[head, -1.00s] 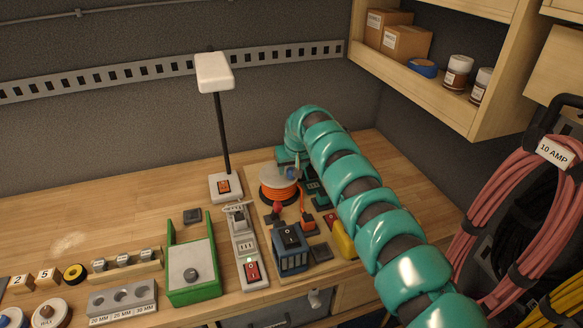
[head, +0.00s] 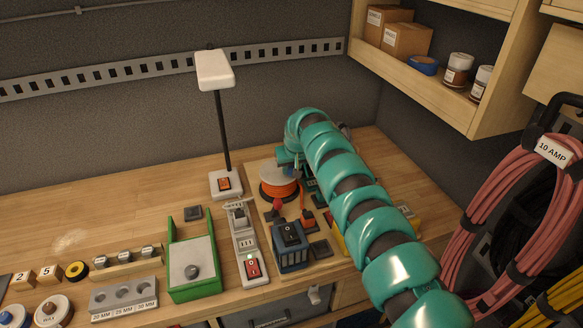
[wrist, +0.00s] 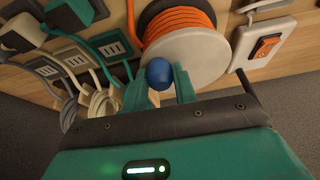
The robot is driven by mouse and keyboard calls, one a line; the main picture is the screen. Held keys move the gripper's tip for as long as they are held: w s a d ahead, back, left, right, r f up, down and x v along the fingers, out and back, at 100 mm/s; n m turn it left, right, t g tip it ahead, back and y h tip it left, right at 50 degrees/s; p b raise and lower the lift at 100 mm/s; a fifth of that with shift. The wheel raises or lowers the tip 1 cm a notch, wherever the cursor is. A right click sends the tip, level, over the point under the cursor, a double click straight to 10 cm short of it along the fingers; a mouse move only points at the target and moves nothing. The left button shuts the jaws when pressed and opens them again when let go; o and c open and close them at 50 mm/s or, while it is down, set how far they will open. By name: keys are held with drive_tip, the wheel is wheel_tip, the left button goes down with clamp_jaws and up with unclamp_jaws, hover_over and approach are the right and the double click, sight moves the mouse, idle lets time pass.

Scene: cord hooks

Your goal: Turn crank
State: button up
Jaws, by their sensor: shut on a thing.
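A cord reel with orange cord (head: 279,190) and a pale round face stands on the bench; it also shows in the wrist view, with its pale face (wrist: 188,58). A blue crank knob (wrist: 159,73) sticks out near the edge of that face. My gripper (wrist: 162,88) has one teal finger on each side of the knob and is shut on it. In the head view my teal gripper (head: 290,160) is over the back of the reel, and my arm hides part of what lies to its right.
A lamp base with an orange switch (head: 225,184) stands left of the reel. A power strip (head: 245,250), a blue switch box (head: 290,247) and a green tray (head: 192,262) stand in front. Plugs and cords (wrist: 85,75) crowd the reel's left in the wrist view.

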drive_tip(key=shift+s+a+f+m+h+b, duration=0.15)
drive_tip(key=shift+a+f+m+h+b, duration=0.1)
drive_tip(key=shift+m+b, duration=0.4)
drive_tip(key=shift+s+a+f+m+h+b, duration=0.1)
drive_tip(key=shift+s+a+m+h+b, duration=0.1)
drive_tip(key=shift+m+b, duration=0.4)
drive_tip(key=m+b, duration=0.1)
drive_tip(key=b, duration=0.1)
drive_tip(key=m+h+b, duration=0.1)
drive_tip(key=b, duration=0.1)
drive_tip(key=shift+s+a+r, duration=0.15)
drive_tip(key=shift+s+a, duration=0.2)
drive_tip(key=shift+a, duration=0.05)
drive_tip(key=shift+s+r+m+b, duration=0.1)
drive_tip(key=shift+r+m+b, duration=0.15)
drive_tip(key=shift+m+b, duration=0.25)
drive_tip(key=o, duration=1)
drive_tip(key=shift+c, duration=0.2)
drive_tip(key=shift+r, duration=0.1)
drive_tip(key=shift+s+a+r+b, duration=0.1)
drive_tip(key=shift+s+r+b, duration=0.2)
drive_tip(key=shift+r+b, duration=0.25)
drive_tip(key=b+v, duration=0.3)
drive_tip(key=v, duration=1.3)
drive_tip(key=shift+b, duration=0.4)
